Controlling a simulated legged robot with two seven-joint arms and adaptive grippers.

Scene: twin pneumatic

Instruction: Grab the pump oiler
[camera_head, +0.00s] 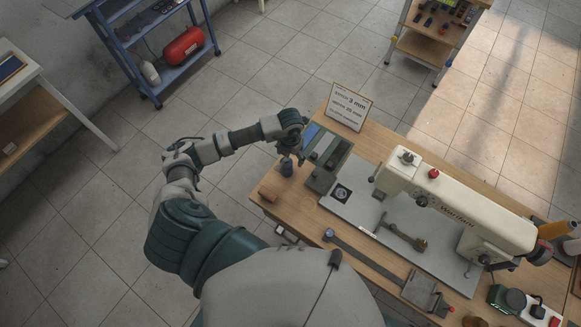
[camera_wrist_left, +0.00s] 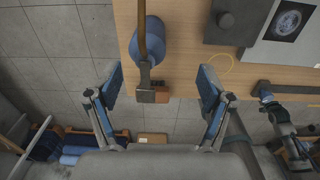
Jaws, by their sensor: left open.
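The pump oiler (camera_head: 286,168) appears as a small dark blue can near the left end of the wooden workbench. It also shows in the left wrist view as a rounded blue body (camera_wrist_left: 155,42). A brown rod with a grey end crosses it there; I cannot tell whether this belongs to it. My left gripper (camera_head: 292,153) is just above the can in the head view, pointing down. In the left wrist view its two fingers (camera_wrist_left: 160,84) are spread apart, with the blue body ahead and between them. Nothing is gripped. My right gripper is not in view.
A brown piece (camera_head: 268,193) lies near the bench edge.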

